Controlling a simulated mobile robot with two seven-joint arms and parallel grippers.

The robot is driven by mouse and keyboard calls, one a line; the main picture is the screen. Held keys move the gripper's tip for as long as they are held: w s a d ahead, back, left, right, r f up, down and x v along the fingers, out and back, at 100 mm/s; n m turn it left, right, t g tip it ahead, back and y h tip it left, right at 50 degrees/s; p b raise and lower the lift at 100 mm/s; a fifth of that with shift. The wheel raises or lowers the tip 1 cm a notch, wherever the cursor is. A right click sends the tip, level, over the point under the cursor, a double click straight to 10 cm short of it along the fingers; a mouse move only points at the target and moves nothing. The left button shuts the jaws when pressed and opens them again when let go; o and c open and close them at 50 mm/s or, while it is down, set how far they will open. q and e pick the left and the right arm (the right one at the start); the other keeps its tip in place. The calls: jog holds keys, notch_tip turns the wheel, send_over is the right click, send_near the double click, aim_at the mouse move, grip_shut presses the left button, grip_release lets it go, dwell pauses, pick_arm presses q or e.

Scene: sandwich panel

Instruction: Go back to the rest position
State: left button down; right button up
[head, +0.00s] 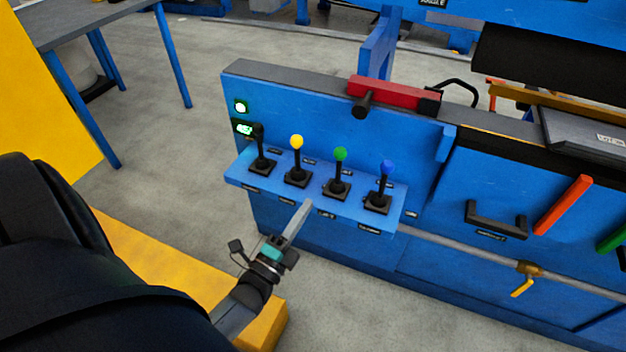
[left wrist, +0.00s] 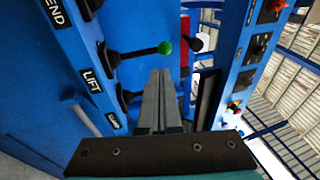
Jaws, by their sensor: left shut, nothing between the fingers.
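My left gripper (head: 305,208) is shut and empty. Its fingers point up at the front edge of the blue lever shelf (head: 240,182), below the yellow and green levers; I cannot tell whether they touch it. In the left wrist view the closed fingers (left wrist: 160,75) point toward a green knob (left wrist: 165,47). On the shelf stand levers with a black knob (head: 258,131), a yellow knob (head: 296,142), a green knob (head: 340,154) and a blue knob (head: 387,167), all roughly upright. My right gripper is not in view.
The blue panel (head: 300,115) has lit green indicators (head: 241,106) at its left end. A red-bodied tool (head: 395,94) lies on top. A black handle (head: 497,222), an orange bar (head: 563,205) and a yellow valve handle (head: 522,288) are at right. Grey floor (head: 190,150) is open at left.

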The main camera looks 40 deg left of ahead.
pick_arm(q)
jog(key=shift+s+f, duration=0.1)
jog(key=shift+s, duration=0.15)
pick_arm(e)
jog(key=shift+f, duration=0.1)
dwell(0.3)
